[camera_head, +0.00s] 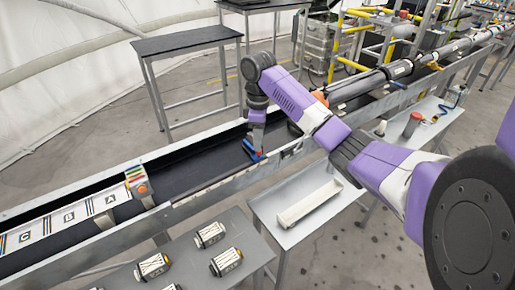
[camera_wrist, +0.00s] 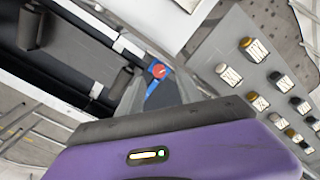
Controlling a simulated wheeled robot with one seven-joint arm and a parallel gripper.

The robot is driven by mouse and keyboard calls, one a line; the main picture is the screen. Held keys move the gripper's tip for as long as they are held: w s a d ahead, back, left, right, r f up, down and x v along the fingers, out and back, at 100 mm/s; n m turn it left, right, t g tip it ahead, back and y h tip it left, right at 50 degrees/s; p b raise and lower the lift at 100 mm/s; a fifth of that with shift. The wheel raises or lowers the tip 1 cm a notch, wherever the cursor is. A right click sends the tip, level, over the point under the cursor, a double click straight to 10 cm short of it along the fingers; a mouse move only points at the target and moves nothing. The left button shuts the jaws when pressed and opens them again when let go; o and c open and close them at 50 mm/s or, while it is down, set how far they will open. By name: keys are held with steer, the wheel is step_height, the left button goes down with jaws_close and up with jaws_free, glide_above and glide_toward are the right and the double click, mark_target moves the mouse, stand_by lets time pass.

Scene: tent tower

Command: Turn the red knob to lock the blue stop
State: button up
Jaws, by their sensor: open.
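The red knob (camera_wrist: 158,70) is a small round cap on a blue mount at the rail's edge in the wrist view. The blue stop (camera_wrist: 151,88) is a narrow bar slanting down from it, partly hidden by my gripper. In the head view the blue stop (camera_head: 250,150) shows as a small blue piece on the near side of the long channel. My gripper (camera_head: 258,147) points down just above it, open, with nothing seen between its fingers. The knob is too small and covered to make out clearly in the head view. I cannot tell whether the fingers touch it.
A side table (camera_head: 205,270) holds several small modules; another bears a white tray (camera_head: 308,203). A dark table (camera_head: 185,40) stands behind.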

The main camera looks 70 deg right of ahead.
mark_target(259, 153)
steer(key=shift+f, duration=1.85)
jaws_close()
